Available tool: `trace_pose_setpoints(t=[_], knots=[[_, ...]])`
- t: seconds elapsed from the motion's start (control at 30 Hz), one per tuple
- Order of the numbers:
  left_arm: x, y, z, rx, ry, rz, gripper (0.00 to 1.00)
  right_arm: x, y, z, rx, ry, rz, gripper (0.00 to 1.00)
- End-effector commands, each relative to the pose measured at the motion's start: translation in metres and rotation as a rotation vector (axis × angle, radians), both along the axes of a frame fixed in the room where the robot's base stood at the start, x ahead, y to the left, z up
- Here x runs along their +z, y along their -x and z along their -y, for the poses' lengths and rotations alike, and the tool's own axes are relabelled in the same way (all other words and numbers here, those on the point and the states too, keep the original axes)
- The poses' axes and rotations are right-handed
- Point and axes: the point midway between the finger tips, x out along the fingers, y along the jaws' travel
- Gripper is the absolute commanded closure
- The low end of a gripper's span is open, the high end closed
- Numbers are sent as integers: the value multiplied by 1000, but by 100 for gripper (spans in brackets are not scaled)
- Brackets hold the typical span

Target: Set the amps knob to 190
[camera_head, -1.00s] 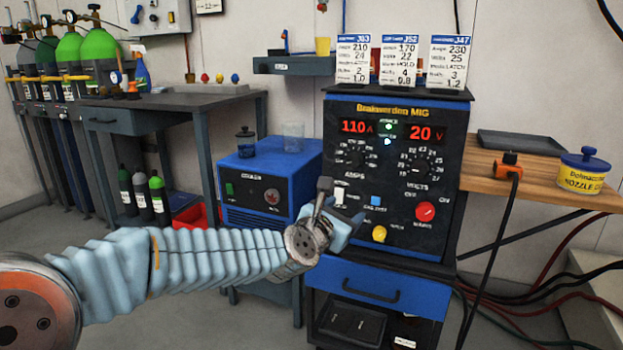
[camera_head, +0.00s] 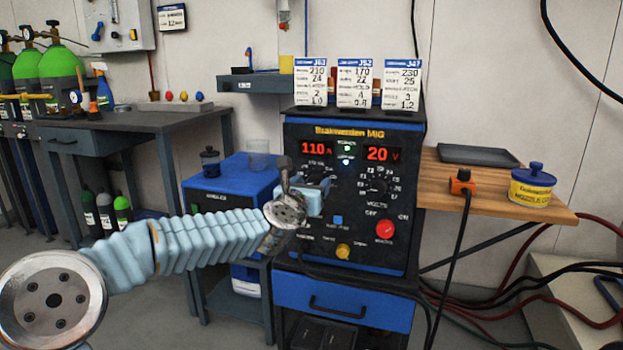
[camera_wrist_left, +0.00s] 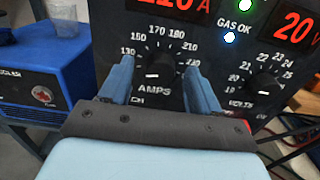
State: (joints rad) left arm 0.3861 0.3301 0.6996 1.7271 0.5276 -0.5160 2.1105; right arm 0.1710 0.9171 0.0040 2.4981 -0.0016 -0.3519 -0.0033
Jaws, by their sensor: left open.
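The amps knob (camera_wrist_left: 152,74) is a black dial with a white mark on the welder's front panel, with a printed scale around it. The amps display (camera_head: 315,148) reads 110 and the volts display reads 20. My left gripper (camera_wrist_left: 158,82) is open, with one blue finger on each side of the amps knob in the left wrist view. I cannot tell whether the fingers touch it. In the head view my left gripper (camera_head: 312,182) is at the panel and hides most of the knob. My right gripper is out of view.
The volts knob (camera_head: 378,187) is right of the amps knob, with a red knob (camera_head: 385,229) and a yellow knob (camera_head: 343,251) below. Three job cards (camera_head: 354,83) stand on top of the welder. A blue cooler (camera_head: 232,190) stands left; a wooden shelf (camera_head: 440,190) is right.

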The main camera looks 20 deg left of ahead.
Motion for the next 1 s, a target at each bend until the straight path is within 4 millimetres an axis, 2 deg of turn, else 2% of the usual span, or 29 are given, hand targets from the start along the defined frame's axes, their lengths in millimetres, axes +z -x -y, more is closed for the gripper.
trace_pose_setpoints(t=[0.1,0.37,0.7,0.73,1.0], knots=[[0,-6,1,0,-1,0,37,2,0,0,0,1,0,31],[-1,-7,1,0,-2,0,37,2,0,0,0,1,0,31],[-1,-7,0,0,-2,0,89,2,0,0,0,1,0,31],[-1,-7,0,0,-2,0,92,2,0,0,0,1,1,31],[-1,-6,1,0,-34,2,92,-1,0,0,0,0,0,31]])
